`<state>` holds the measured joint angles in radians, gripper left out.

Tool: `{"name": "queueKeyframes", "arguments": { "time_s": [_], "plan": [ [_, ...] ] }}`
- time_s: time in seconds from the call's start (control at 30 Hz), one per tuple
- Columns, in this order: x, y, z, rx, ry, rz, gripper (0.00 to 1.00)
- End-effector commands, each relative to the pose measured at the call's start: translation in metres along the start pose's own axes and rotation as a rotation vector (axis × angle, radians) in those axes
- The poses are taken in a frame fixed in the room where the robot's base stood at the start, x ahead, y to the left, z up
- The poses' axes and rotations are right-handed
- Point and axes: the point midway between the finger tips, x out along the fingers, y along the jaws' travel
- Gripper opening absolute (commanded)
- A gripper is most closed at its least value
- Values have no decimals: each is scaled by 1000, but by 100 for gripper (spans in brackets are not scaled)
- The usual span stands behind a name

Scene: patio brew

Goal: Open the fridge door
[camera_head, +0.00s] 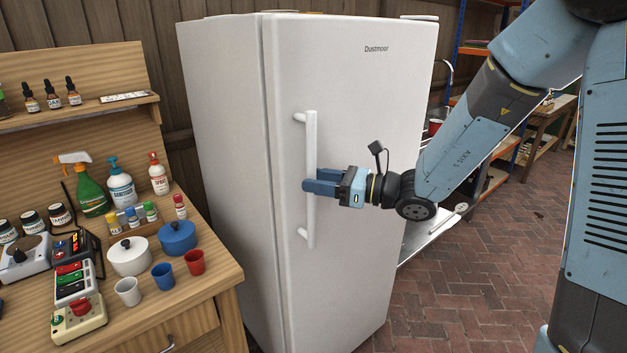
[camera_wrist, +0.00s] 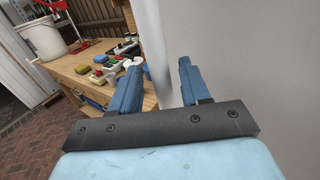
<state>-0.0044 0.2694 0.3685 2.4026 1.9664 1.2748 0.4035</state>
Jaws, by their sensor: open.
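The white fridge (camera_head: 225,120) stands upright in the middle of the head view, and its door (camera_head: 375,110) is shut against the body. A white vertical bar handle (camera_head: 311,135) runs along the door's left side. My gripper (camera_head: 312,187) is at the handle's middle height, with its blue fingers reaching to the bar from the right. In the wrist view my gripper (camera_wrist: 158,85) has its two fingers apart, and the white handle (camera_wrist: 160,50) runs up between them. Whether a finger touches the bar cannot be told.
A wooden workbench (camera_head: 222,275) stands left of the fridge, holding bottles, pots, cups and switch boxes. A blue pot (camera_head: 178,237) and a red cup (camera_head: 195,262) are near its right edge. The brick floor (camera_head: 480,290) right of the fridge is clear.

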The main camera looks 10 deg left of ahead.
Motion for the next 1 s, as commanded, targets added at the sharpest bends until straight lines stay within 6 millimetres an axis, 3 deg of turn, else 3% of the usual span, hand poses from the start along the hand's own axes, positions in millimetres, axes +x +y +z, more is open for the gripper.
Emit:
{"name": "queueKeyframes", "arguments": {
  "time_s": [0.2, 0.53, 1.0],
  "plan": [
    [17, 0, 0, 0, 0, 0, 46],
    [19, 0, 0, 0, 0, 0, 46],
    [19, 0, 0, 0, 0, 0, 1]
  ]
}}
